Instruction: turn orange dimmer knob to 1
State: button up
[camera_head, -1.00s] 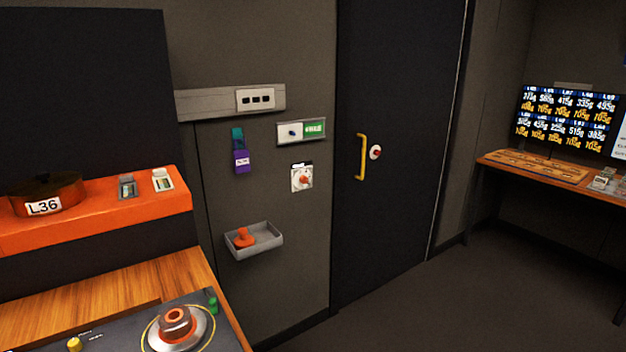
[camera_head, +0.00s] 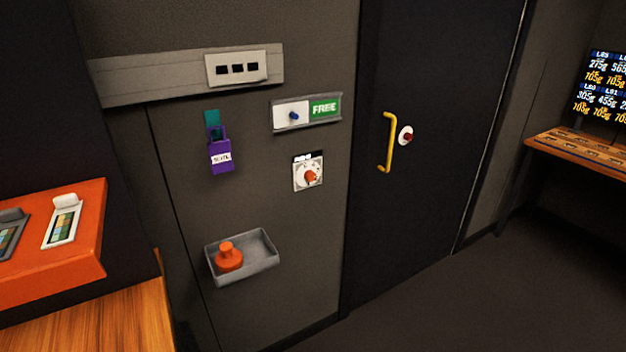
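The orange dimmer knob (camera_head: 310,176) sits on a small white square dial plate (camera_head: 301,184) on the dark wall, left of the door. A small label is above it, too small to read. The marks around the dial are too small to read, so I cannot tell its setting. My gripper is not in view.
A grey wall tray (camera_head: 262,262) holding an orange knobbed object (camera_head: 228,258) juts out below left of the dial. A purple padlock-like tag (camera_head: 220,157), a FREE slider sign (camera_head: 324,108) and a socket strip (camera_head: 150,77) are nearby. The black door has a yellow handle (camera_head: 387,142). Floor is clear at right.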

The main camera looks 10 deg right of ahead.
aim_at(310, 175)
jog(key=i+l+u, duration=0.1)
jog(key=i+z, duration=0.4)
jog(key=i+j+z, duration=0.15)
jog(key=z, duration=0.25)
jog(key=i+j+z, duration=0.25)
jog(key=z, duration=0.15)
